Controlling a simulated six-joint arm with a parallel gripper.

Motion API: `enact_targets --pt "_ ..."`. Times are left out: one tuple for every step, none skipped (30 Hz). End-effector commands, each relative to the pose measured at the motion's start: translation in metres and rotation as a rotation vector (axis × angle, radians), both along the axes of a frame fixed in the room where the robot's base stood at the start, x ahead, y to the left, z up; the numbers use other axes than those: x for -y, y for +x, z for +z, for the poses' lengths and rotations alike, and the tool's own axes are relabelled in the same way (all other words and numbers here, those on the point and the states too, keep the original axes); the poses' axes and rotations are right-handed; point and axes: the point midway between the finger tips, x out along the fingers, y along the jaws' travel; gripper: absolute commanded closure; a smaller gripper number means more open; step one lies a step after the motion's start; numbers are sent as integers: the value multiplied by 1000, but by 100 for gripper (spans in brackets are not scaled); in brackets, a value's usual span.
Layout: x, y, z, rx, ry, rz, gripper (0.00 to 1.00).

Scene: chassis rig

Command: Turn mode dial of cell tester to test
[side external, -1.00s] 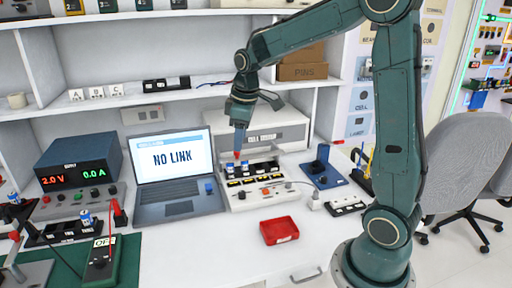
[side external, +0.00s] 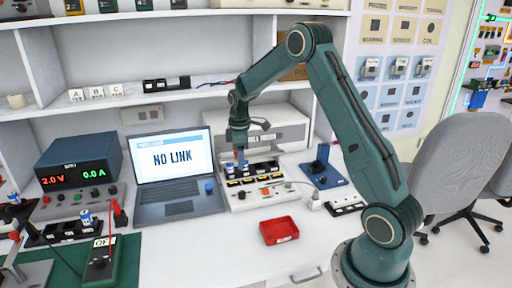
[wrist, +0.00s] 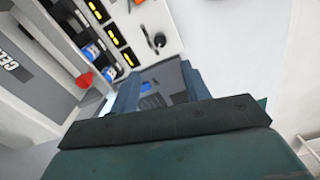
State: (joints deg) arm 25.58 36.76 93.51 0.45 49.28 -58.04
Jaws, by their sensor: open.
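The cell tester (side external: 280,196) is a pale box on the bench with a bay of cells behind a sloped front panel. The panel carries an orange knob (side external: 265,191) and a small black knob (side external: 241,195) at its left; which one is the mode dial and its setting cannot be read. In the wrist view a black knob with a short pointer (wrist: 158,42) shows on the panel beyond the fingers. My gripper (side external: 241,163) points down over the left end of the cell bay. Its blue fingers are apart and empty in the wrist view (wrist: 160,82).
A laptop (side external: 178,165) reading NO LINK stands close left of the tester. A red tray (side external: 279,231) lies in front, and a blue fixture (side external: 322,172) stands to the right. A power supply (side external: 80,172) is at far left. The bench front beside the tray is clear.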

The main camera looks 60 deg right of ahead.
Motion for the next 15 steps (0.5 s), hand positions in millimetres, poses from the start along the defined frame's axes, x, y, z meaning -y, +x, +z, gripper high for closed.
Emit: enact_targets --pt "0 0 -1 0 0 0 53" --pt "0 0 -1 0 0 0 53" --pt "0 0 -2 0 0 -1 53" --pt "0 0 -3 0 0 -1 53" --pt "0 0 -4 -1 1 -1 53" --pt "0 0 -7 -1 1 -1 53" --pt "0 0 -9 -1 0 -1 53" --pt "0 0 -11 -1 0 -1 53" --pt "0 0 -14 -2 1 -1 53" --pt "-1 0 -17 -3 1 -1 53" --pt "-1 0 -20 -2 1 -1 53" --pt "-1 0 -25 -2 1 -1 53" --pt "-1 -1 -29 -3 1 -1 53" --pt "-1 -1 -33 -4 2 -1 53" --pt "0 0 -38 -3 1 -1 53"
